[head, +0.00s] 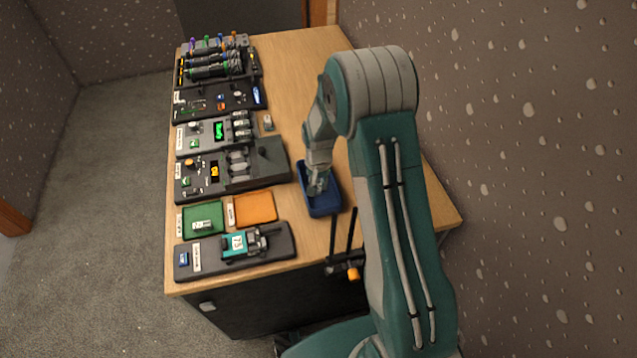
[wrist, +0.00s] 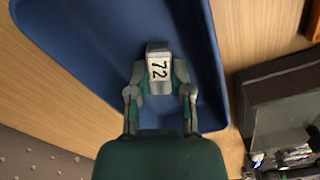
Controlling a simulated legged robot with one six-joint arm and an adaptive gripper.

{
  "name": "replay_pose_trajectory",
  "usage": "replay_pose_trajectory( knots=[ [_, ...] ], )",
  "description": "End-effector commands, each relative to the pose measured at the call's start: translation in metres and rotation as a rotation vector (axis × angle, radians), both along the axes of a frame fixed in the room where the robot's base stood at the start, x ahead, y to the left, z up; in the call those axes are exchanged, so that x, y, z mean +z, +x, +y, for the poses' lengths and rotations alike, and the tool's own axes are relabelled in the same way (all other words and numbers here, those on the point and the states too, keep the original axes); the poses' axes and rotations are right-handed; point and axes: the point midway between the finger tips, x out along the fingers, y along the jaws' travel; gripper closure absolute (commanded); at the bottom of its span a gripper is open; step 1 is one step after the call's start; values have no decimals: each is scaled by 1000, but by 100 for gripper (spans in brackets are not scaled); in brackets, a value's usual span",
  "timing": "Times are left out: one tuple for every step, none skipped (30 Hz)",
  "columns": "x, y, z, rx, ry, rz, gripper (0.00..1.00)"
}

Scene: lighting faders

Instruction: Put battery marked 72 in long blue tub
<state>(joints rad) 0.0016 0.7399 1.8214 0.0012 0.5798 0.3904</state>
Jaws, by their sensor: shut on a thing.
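The battery marked 72 (wrist: 158,68) is a small grey block with a white label, seen in the wrist view between the fingers of my gripper (wrist: 160,85). My gripper is shut on it. The long blue tub (wrist: 85,45) lies behind and around the battery in that view. In the head view my gripper (head: 318,185) points down over the blue tub (head: 326,209), inside its outline. The battery is hidden there by the gripper. I cannot tell whether the battery touches the tub's floor.
Left of the tub stands a dark charger unit (head: 268,172) with a yellow display. A green tray (head: 208,213) and an orange tray (head: 255,208) lie in front of it. A dark base with a teal device (head: 235,243) sits at the near edge. The wooden table (head: 310,115) is clear behind the tub.

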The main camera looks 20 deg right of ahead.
Motion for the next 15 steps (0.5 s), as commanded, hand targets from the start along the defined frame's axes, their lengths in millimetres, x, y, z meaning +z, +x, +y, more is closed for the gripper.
replay_pose_trajectory(
  knots=[
    [1,0,0,0,0,-1,100],
    [1,0,0,0,0,-1,100],
    [0,0,0,0,0,0,100],
    [0,0,0,0,0,0,100],
    [-1,0,0,0,0,0,100],
    [-2,0,0,0,0,0,100],
    [-1,0,0,0,0,0,60],
    [-1,0,0,0,0,0,46],
    [-1,0,0,0,0,0,38],
    [-1,0,0,0,0,0,38],
    [-1,0,0,0,0,0,38],
    [-1,0,0,0,0,0,38],
    [-1,0,0,0,0,0,38],
    [-1,0,0,0,0,0,38],
    [-1,0,0,0,0,0,38]
  ],
)
